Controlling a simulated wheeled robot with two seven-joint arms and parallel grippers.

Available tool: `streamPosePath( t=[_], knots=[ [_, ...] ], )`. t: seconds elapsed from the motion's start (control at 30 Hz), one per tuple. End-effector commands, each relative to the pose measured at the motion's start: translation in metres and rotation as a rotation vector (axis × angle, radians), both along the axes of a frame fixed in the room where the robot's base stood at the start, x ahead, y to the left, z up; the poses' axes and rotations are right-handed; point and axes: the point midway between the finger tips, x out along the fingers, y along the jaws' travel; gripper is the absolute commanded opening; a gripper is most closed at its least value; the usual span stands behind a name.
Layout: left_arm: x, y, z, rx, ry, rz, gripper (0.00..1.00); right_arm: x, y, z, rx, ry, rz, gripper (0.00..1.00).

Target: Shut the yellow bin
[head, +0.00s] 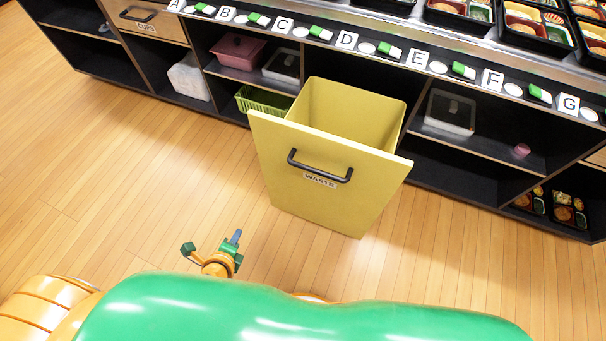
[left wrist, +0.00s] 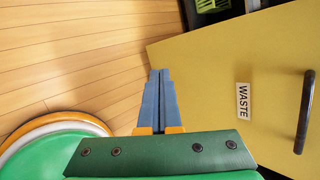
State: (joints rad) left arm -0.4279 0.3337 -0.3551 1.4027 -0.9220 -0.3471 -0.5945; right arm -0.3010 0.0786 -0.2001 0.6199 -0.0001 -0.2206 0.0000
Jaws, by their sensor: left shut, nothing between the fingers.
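The yellow bin (head: 290,181) is a pulled-out drawer in the counter front. It stands open, and its empty-looking inside shows from above in the head view. Its front panel carries a black handle (head: 320,168) and a WASTE label (head: 319,180). In the left wrist view the yellow front (left wrist: 215,75) fills the right side, with the handle (left wrist: 305,112) at the right edge. My left gripper (head: 236,238) is shut and empty, in front of the bin, left of and below the handle in the head view. A gap to the panel shows there. My right gripper is not in view.
Dark shelves flank the bin, holding a green basket (head: 263,101), a pink box (head: 238,51) and lidded containers. Bento trays (head: 535,28) stand on the counter beside lettered labels. The wooden floor (head: 130,190) is clear left of the bin.

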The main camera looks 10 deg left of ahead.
Motion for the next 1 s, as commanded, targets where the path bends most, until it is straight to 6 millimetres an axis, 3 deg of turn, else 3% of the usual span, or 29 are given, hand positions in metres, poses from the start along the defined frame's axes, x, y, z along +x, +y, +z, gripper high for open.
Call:
streamPosePath(
  t=[0.03,0.1,0.2,0.33,0.47,0.67,1.0],
  knots=[
    [0.028,-0.016,-0.001,0.188,-0.148,-0.229,0.00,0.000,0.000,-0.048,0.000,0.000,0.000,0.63],
    [0.054,-0.044,0.048,0.484,-0.372,-0.497,0.00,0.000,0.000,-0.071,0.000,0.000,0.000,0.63],
    [0.063,-0.078,0.112,0.813,-0.631,-0.689,0.00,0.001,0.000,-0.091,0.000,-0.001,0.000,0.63],
    [0.059,-0.099,0.160,1.020,-0.792,-0.754,0.00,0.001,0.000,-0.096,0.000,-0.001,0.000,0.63],
    [0.070,-0.103,0.173,1.050,-0.811,-0.754,0.00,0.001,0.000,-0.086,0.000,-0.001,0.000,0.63],
    [0.111,-0.114,0.175,1.044,-0.812,-0.752,0.00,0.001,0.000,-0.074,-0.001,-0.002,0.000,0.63],
    [0.176,-0.132,0.171,1.041,-0.810,-0.753,0.00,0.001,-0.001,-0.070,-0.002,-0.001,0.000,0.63]
  ],
)
